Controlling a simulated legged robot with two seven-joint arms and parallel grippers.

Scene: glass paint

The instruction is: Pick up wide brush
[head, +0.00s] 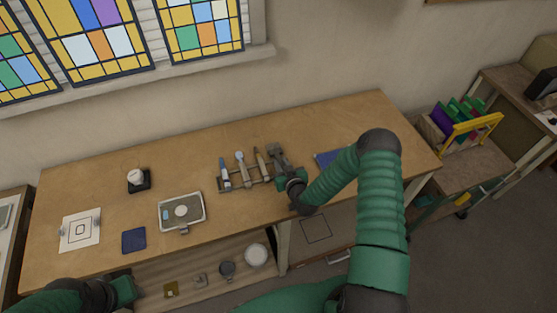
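A small rack (246,184) stands on the wooden workbench and holds several upright tools. From left to right I see a blue-and-white tool (225,173), a tool with a pale round top (242,167) and a tan-handled tool (261,164). I cannot tell which of them is the wide brush. My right gripper (277,154) is at the rack's right end, beside the tan-handled tool. Its fingers are small and dark here, and anything between them is hidden. My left arm shows at the lower left, but its gripper fingers do not show.
The workbench (335,118) also carries a grey tray (182,212), a dark blue pad (134,240), a patterned white sheet (80,230), a small jar on a dark base (138,180) and a blue item (327,158) behind my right arm. Several containers sit on the shelf below.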

